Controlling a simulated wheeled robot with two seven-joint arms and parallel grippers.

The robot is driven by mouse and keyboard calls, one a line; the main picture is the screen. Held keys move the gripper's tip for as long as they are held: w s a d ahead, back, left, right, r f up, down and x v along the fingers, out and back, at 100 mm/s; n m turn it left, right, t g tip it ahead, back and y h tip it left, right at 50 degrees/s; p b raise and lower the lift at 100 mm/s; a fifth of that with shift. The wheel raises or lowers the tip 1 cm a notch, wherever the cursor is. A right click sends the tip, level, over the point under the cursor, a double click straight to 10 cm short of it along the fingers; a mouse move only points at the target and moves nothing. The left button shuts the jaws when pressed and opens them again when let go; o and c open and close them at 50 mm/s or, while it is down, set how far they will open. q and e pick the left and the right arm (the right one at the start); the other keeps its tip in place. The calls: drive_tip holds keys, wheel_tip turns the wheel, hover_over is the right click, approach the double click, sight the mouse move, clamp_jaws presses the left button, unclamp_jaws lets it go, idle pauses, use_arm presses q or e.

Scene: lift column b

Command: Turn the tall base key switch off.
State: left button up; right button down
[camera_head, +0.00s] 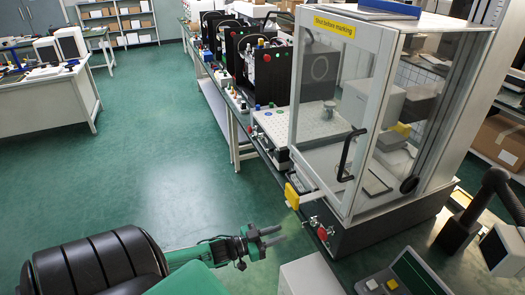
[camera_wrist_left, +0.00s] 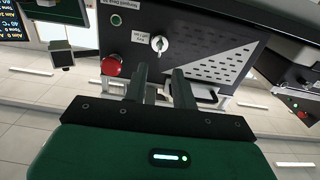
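The key switch (camera_wrist_left: 159,43) is a silver round lock with a key in it, on the dark base panel (camera_wrist_left: 205,35) in the left wrist view. Small white labels sit beside it; the key's exact setting is too small to tell. A red push button (camera_wrist_left: 111,66) is left of it and a green light (camera_wrist_left: 116,20) is above left. My left gripper (camera_wrist_left: 161,78) is open and empty, its fingers apart and pointing toward the key switch, not visibly touching it. In the head view my left gripper (camera_head: 281,235) is left of the cabinet's black base (camera_head: 385,222). My right gripper is not in view.
A glass-doored cabinet (camera_head: 345,110) with a black door handle stands on the base. A yellow piece (camera_head: 292,196) juts out at its left front corner. A grey box (camera_head: 310,275) stands near the gripper. Green floor (camera_head: 170,180) is clear to the left.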

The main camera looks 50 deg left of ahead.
use_arm(q)
drive_tip(key=shift+b+v, duration=0.3)
drive_tip(key=shift+v, duration=2.1)
drive_tip(key=shift+f, duration=0.1)
drive_tip(key=s+f+n+g+y, duration=0.3)
drive_tip(key=s+f, duration=0.4)
drive_tip(key=f, duration=0.9)
drive_tip(key=s+f+g+y, duration=0.4)
drive_tip(key=s+f, duration=0.2)
drive_tip(key=f, duration=1)
drive_tip(key=s+d+f+g, duration=0.3)
drive_tip(key=s+d+f, duration=0.2)
drive_tip(key=s, duration=0.3)
drive_tip(key=s+d+f+g, duration=0.2)
drive_tip(key=s+d+f, duration=0.3)
drive_tip(key=s, duration=0.2)
drive_tip(key=s+d+f+m+g, duration=0.1)
drive_tip(key=s+d+f+g, duration=0.2)
drive_tip(key=s+d+f, duration=0.2)
drive_tip(key=s, duration=0.3)
drive_tip(key=shift+s+d+f+g, duration=0.3)
drive_tip(key=shift+s+d+f, duration=0.05)
drive_tip(key=shift+s+f, duration=0.05)
